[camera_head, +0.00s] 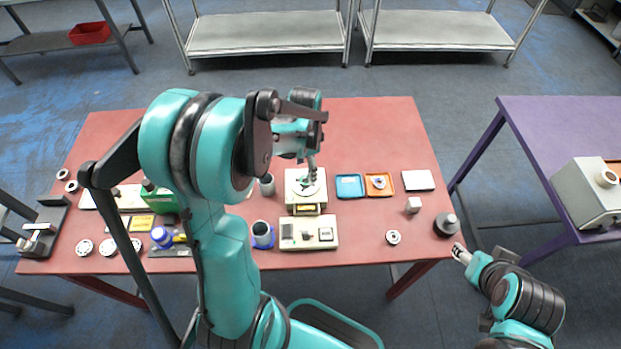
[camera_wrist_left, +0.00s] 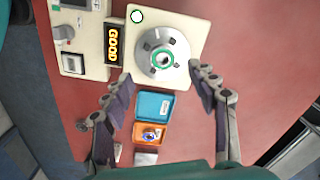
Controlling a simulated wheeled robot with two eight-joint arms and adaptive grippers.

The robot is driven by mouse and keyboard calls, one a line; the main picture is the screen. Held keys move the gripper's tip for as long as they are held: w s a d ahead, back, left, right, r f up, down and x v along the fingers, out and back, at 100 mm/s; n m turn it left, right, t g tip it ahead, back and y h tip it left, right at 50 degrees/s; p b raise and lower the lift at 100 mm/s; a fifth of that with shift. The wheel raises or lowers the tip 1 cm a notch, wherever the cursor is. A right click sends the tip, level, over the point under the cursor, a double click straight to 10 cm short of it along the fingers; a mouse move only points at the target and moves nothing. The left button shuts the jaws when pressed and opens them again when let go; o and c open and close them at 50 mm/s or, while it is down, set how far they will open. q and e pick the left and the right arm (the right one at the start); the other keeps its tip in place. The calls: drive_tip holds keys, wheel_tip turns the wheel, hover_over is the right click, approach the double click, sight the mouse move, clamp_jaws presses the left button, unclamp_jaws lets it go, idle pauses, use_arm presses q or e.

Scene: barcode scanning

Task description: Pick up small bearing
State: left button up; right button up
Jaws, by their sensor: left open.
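A small bearing (camera_wrist_left: 162,60) with a green ring sits at the centre of the round metal fixture on a white tester (camera_wrist_left: 188,28). The tester (camera_head: 307,205) stands mid-table in the head view, where my arm and gripper partly cover the fixture. My left gripper (camera_wrist_left: 160,78) is open and empty, its fingers apart on either side of the fixture. In the head view the left gripper (camera_head: 312,172) points down over the tester. My right gripper (camera_head: 460,253) is off the table's front right corner; its jaw state is unclear.
The tester's display (camera_wrist_left: 114,44) reads GOOD. A blue tray (camera_head: 350,187) and an orange tray (camera_head: 390,191) holding a small part lie to the right. A control box (camera_head: 309,233) stands in front. Another bearing (camera_head: 393,237) and a dark weight-like object (camera_head: 446,225) are near the right edge.

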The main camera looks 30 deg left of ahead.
sight(305, 180)
use_arm(q)
drive_tip(key=f+b, duration=0.1)
drive_tip(key=f, duration=0.2)
drive_tip(key=f+b, duration=0.1)
drive_tip(key=f, duration=0.1)
drive_tip(key=shift+w+a+f, duration=0.15)
drive_tip(key=shift+a+f, duration=0.05)
drive_tip(key=shift+f, duration=0.2)
drive_tip(key=shift+r, duration=0.1)
drive_tip(key=shift+c, duration=0.3)
drive_tip(key=c, duration=1.2)
